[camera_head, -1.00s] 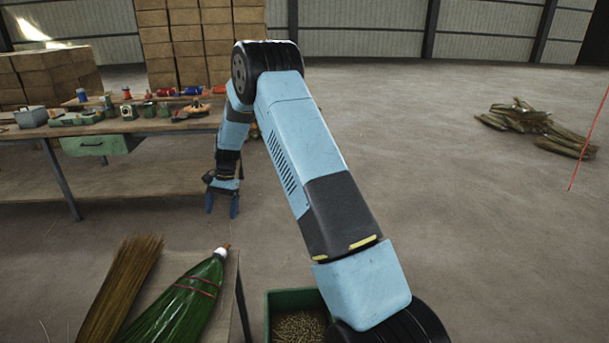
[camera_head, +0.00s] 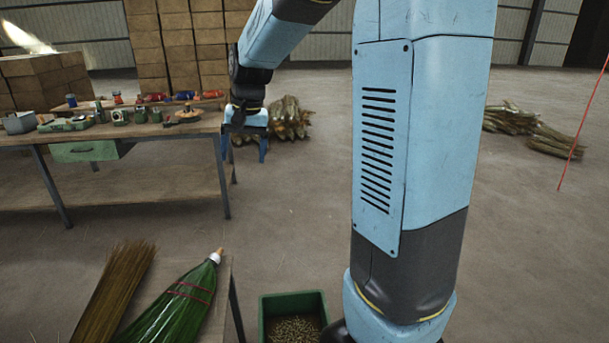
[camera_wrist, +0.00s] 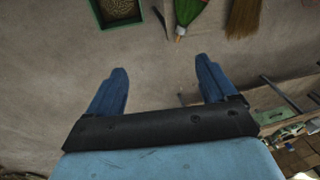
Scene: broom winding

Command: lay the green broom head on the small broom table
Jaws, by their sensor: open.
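The green broom head (camera_head: 178,304) lies on the small broom table (camera_head: 221,305) at the lower left, its pale-capped tip pointing up and right. Its lower end is cut off by the picture edge. In the wrist view its tip end shows at the top (camera_wrist: 188,12). My gripper (camera_head: 244,150) is open and empty, fingers pointing down, in the air near the right end of the workbench. It is well beyond the broom head and apart from it. In the wrist view nothing is between the fingers (camera_wrist: 160,66).
A brown bristle bundle (camera_head: 115,290) lies left of the green head. A green bin (camera_head: 292,296) of small pieces stands right of the small table. The workbench (camera_head: 120,132) holds several tools and spools. Broom-straw bundles (camera_head: 288,118) lie behind my gripper. Floor between the tables is clear.

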